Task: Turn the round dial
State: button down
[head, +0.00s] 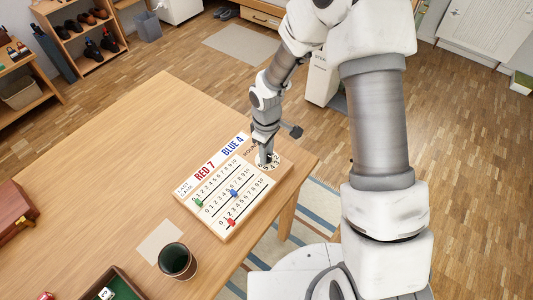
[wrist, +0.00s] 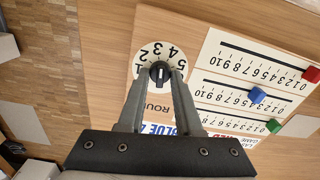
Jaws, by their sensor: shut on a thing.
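The round dial (wrist: 153,54) is a white disc with black numbers and a black knob (wrist: 160,72) at its middle, seen in the wrist view. In the head view the dial (head: 275,163) lies at the right end of the score board (head: 217,205), partly hidden by my gripper. My gripper (wrist: 159,75) points down at the dial, with its two grey fingers on either side of the knob, shut on it. The board is pale wood with "RED 7" and "BLUE 4" labels and number tracks.
Green (head: 199,203), blue (head: 234,193) and red (head: 231,222) sliders sit on the board's tracks. The table (head: 130,150) is bare behind the board.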

jog(key=m+b, duration=0.2)
jog(key=m, duration=0.3)
jog(key=shift+m, duration=0.4)
dwell(0.3)
jog(key=c, duration=0.6)
grip_release()
notch_tip(320, 180, up, 18)
jog(key=p, duration=0.2)
jog(key=shift+f+p, duration=0.25)
jog(key=shift+p, duration=0.1)
jog(key=shift+d, duration=0.1)
